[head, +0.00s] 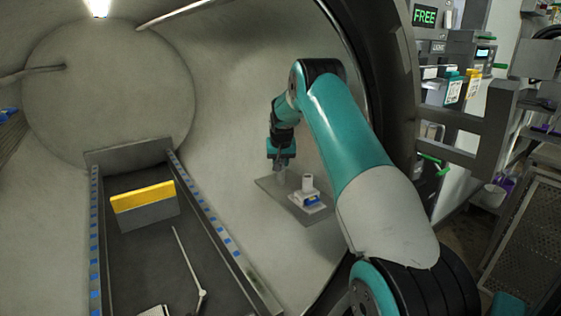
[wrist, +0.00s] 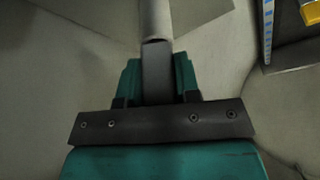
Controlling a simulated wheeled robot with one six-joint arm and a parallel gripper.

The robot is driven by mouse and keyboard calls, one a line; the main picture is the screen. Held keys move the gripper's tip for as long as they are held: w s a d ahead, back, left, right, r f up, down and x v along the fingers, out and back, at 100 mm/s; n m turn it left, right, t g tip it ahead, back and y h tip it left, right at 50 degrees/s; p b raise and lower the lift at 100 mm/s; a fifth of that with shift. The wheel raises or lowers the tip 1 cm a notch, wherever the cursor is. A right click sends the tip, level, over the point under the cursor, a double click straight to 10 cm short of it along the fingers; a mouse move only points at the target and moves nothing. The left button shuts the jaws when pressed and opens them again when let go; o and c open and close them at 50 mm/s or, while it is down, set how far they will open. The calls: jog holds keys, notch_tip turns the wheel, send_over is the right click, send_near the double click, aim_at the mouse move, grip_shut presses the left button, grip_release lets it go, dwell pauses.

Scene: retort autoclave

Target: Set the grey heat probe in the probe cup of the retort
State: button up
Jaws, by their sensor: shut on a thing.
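My gripper (head: 281,163) is inside the retort chamber, pointing down above the left part of a small grey wall shelf. It is shut on the grey heat probe; in the wrist view the probe's dark grey block (wrist: 156,72) sits between the teal fingers, with a paler round shaft (wrist: 155,20) beyond it. In the head view the probe (head: 281,175) shows only as a small grey piece under the fingers. The probe cup (head: 308,183), a pale upright cylinder on a base with a blue mark, stands on the shelf just right of the probe, apparently apart from it.
The grey shelf (head: 268,186) juts from the curved chamber wall. Left of it a railed track (head: 235,262) carries a grey block with a yellow top (head: 143,197) and a thin pale rod (head: 187,258). The dark door rim (head: 393,75) is close to my arm's right.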

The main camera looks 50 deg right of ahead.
jog(key=shift+f, duration=0.2)
jog(key=o, duration=1.1)
jog(key=shift+c, duration=0.2)
jog(key=b+v, duration=0.1)
jog(key=v, duration=1.6)
jog(key=shift+r, duration=0.25)
